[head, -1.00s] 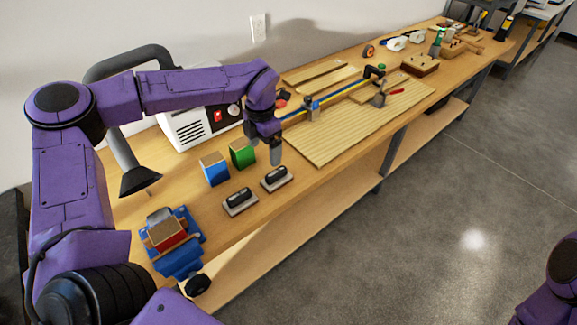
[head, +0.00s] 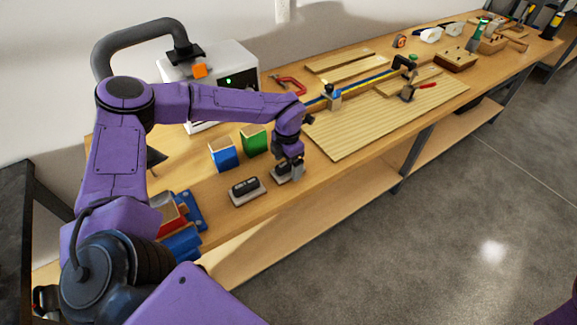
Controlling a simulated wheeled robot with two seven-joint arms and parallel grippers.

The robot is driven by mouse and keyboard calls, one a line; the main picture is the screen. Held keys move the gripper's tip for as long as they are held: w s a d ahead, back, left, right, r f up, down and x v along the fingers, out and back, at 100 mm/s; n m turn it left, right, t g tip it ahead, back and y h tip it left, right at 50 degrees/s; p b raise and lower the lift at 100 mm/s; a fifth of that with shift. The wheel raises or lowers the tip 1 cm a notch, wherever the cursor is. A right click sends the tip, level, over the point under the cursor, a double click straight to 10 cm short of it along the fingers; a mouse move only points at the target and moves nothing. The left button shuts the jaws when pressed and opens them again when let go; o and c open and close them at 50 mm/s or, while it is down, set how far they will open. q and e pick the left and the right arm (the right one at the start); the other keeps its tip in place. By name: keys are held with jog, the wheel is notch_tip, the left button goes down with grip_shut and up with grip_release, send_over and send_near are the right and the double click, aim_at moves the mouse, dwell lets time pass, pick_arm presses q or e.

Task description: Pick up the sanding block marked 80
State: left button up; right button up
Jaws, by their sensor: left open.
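Two sanding blocks with black grips on grey-white bases lie near the front edge of the bench. The left block (head: 247,190) is in full view and clear of the gripper. The right block (head: 281,174) is partly hidden behind my left gripper (head: 291,171). That gripper is open and points down, with its fingers low at the right block; I cannot tell whether they touch it. No number is readable on either block, so I cannot tell which is marked 80. My right gripper is out of view.
A blue box (head: 223,154) and a green box (head: 254,140) stand behind the blocks. A blue vise (head: 184,240) is to the left. A ribbed wooden panel (head: 350,125) with a clamp (head: 333,97) lies to the right. The bench front edge is close.

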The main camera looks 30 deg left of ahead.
pick_arm(q)
jog(key=shift+w+f, duration=0.1)
jog(key=shift+f, duration=0.55)
jog(key=shift+r, duration=0.1)
jog(key=c, duration=1.2)
